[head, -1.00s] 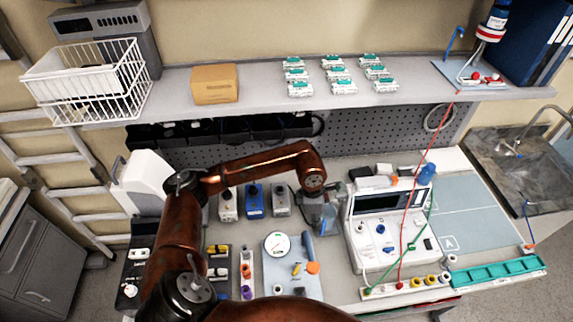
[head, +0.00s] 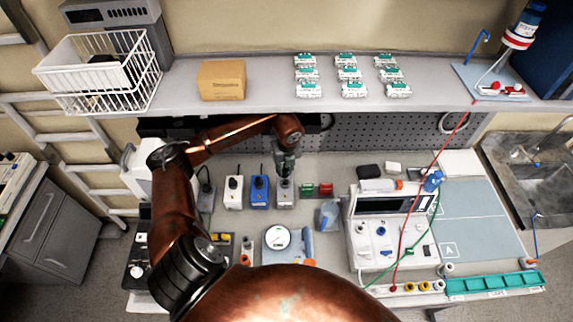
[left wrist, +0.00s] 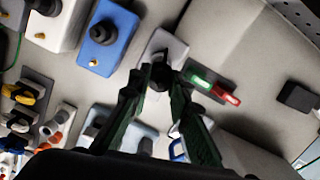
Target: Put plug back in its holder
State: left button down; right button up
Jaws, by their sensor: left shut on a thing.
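My left gripper (head: 287,168) reaches over the bench from the left and points down at the light grey holder box (head: 284,193), the rightmost in a row of boxes. In the left wrist view the fingers (left wrist: 160,88) are close together around a small dark plug (left wrist: 160,70), mostly hidden between them. The grey holder (left wrist: 163,45) is right behind the fingertips. I cannot tell whether the plug is seated in it or just above it. My right gripper is not in view.
A blue box (head: 259,193) and a white box (head: 233,194) stand left of the grey holder. Green (head: 307,189) and red (head: 326,189) blocks lie close on its right. A clear container (head: 328,214) stands nearer, beside the white device (head: 380,240). The shelf (head: 430,95) overhangs behind.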

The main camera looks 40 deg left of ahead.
pick_arm(q)
jog(key=shift+w+a+r, duration=0.15)
jog(key=shift+w, duration=0.1)
notch_tip(320, 180, down, 4)
jog(key=shift+f+b, duration=0.25)
jog(key=shift+b, duration=1)
jog(key=shift+r, duration=0.15)
jog(key=shift+s, duration=0.1)
jog(key=shift+f+b, duration=1.15)
jog(key=shift+f, duration=0.05)
dwell(0.9)
jog(key=c, duration=1.7)
grip_release()
jog(key=shift+o, duration=0.5)
